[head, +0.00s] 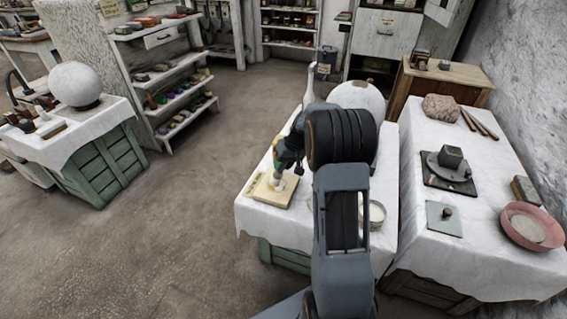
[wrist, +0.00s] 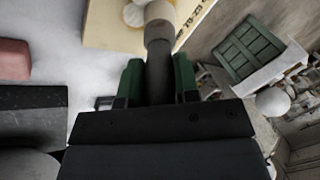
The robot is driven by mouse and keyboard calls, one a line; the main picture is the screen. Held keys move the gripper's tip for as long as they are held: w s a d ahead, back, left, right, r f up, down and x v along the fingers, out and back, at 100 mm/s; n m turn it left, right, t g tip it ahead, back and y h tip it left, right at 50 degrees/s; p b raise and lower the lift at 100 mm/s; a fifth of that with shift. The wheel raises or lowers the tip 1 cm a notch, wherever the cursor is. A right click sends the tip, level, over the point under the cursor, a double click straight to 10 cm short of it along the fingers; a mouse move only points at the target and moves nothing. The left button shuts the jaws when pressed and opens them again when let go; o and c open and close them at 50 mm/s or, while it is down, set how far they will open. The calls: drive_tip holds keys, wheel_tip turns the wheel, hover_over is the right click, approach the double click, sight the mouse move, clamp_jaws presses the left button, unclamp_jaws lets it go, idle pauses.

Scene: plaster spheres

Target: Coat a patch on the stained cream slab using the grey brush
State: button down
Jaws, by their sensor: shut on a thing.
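The cream slab (head: 270,199) lies flat near the left edge of the white-clothed table in the head view. It also shows at the top of the wrist view (wrist: 108,28). My gripper (head: 277,166) is above the slab. In the wrist view its green fingers (wrist: 158,82) are shut on the dark handle of the grey brush (wrist: 158,68). The brush's pale lower end (wrist: 159,32) points at the slab. Pale whitish shapes (wrist: 136,14) show at its tip; I cannot tell whether the bristles touch the slab.
A round bowl (head: 375,214) stands right of my arm, and a large white sphere (head: 358,97) behind it. A reddish block (wrist: 14,60) shows at left in the wrist view. The right table holds a pink bowl (head: 533,227). Open floor lies left of the slab's table.

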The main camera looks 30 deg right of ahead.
idle(0.3)
drive_tip(key=shift+w+d+p, duration=0.35)
drive_tip(key=shift+w+d, duration=0.65)
drive_tip(key=shift+d, duration=0.1)
drive_tip(key=shift+a, duration=0.1)
drive_tip(key=shift+s+a+b, duration=0.45)
drive_tip(key=shift+s+a, duration=0.55)
drive_tip(key=shift+a, duration=0.05)
drive_tip(key=shift+d, duration=0.1)
drive_tip(key=shift+w+d+p, duration=0.4)
drive_tip(key=shift+w+d, duration=0.6)
drive_tip(key=shift+d, duration=0.05)
drive_tip(key=shift+a+r, duration=0.1)
drive_tip(key=shift+r, duration=0.05)
